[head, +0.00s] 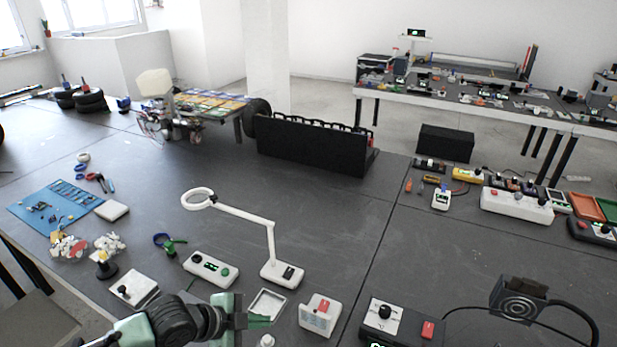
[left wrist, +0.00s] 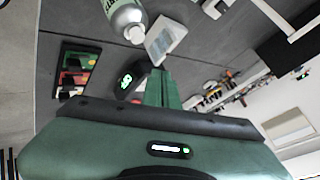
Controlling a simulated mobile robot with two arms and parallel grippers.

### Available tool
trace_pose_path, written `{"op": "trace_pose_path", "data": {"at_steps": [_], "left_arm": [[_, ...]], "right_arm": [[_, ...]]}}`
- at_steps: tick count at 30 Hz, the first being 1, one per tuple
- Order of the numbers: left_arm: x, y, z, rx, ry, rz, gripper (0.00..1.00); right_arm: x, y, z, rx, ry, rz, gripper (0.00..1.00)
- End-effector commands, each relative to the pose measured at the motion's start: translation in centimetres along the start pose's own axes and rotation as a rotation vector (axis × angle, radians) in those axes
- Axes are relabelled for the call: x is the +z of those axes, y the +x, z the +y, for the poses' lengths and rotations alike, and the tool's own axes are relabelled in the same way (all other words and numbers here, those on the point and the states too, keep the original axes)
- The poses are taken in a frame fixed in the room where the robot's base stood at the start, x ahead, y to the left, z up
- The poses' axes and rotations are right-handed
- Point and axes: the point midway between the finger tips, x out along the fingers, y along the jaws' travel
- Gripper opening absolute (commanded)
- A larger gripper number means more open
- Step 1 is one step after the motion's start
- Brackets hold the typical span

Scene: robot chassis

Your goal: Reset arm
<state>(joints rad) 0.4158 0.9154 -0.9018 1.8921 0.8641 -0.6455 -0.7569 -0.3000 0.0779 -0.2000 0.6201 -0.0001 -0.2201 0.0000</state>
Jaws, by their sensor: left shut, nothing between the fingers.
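My left gripper (head: 262,318) comes in from the bottom left of the head view, green and black, over the front of the dark table. Its fingers are together with nothing between them. In the left wrist view the green fingers (left wrist: 163,90) show closed, with a white tray-like box (left wrist: 167,38) and a pale bottle (left wrist: 127,16) beyond them. My right gripper is not seen in either view.
Near the left gripper are a white lamp (head: 272,245), a green-buttoned box (head: 210,268), a white open tray (head: 267,303), a red-switch box (head: 320,315) and a black knob box (head: 400,325). A black rack (head: 310,145) stands behind. The table's middle right is clear.

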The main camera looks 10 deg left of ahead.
Motion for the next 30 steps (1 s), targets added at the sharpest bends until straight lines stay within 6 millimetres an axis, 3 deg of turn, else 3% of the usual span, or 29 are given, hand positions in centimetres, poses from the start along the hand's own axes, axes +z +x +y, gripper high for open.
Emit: {"op": "trace_pose_path", "data": {"at_steps": [2,6,9,11,21,30], "left_arm": [[-1.1,0.4,1.2,0.015,-0.018,0.010,0.00],[-5.2,0.9,5.6,0.056,-0.130,0.022,0.00],[-7.5,0.1,8.8,0.058,-0.305,-0.014,0.00],[-7.7,-0.9,10.1,0.041,-0.429,-0.061,0.00],[-2.3,-7.5,15.7,-0.066,-0.963,-0.372,0.00],[1.9,-13.0,20.6,-0.145,-1.260,-0.612,0.00]], "right_arm": [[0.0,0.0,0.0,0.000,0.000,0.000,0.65],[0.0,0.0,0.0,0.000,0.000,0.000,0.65],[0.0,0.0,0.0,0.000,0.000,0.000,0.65],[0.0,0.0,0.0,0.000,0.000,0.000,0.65],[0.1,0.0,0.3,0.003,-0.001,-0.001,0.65],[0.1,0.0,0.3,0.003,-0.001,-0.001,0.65]]}}
